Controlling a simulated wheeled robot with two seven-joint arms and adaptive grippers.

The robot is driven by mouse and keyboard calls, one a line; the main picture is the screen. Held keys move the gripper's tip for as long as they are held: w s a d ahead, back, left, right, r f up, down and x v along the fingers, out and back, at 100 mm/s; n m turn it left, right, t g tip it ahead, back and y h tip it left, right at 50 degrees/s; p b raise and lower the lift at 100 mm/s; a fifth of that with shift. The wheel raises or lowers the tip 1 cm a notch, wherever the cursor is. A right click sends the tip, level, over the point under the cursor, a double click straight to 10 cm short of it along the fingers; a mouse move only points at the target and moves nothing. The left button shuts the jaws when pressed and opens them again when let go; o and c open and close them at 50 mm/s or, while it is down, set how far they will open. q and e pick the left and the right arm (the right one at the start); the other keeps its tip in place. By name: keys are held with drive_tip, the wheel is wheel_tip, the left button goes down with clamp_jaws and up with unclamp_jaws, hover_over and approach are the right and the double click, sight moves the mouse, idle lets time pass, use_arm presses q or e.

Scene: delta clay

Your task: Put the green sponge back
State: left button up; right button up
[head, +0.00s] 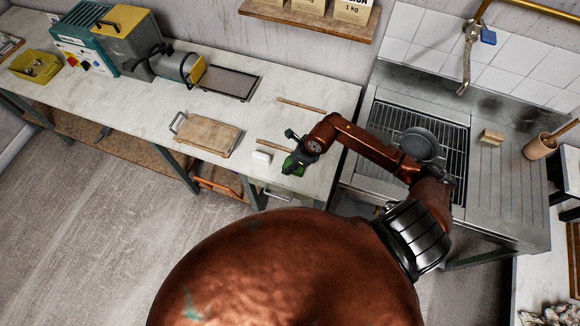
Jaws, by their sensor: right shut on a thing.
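The green sponge (299,171) is a small green block between the fingers of my right gripper (294,164). My right gripper is shut on it, over the right front part of the pale worktop. Its fingers hide part of the sponge. I cannot tell whether the sponge touches the worktop. My left gripper is not in view.
A white block (261,157) lies just left of my right gripper. A wooden board (207,135) with a handle and a dark tray (230,83) lie farther left. A steel sink unit with a grey pan (420,144) and a tan block (491,137) stands right.

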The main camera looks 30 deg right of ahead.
drive_tip(key=shift+f, duration=1.5)
drive_tip(key=shift+f, duration=0.1)
drive_tip(key=o, duration=1.1)
drive_tip(key=v, duration=1.2)
drive_tip(key=shift+w, duration=0.1)
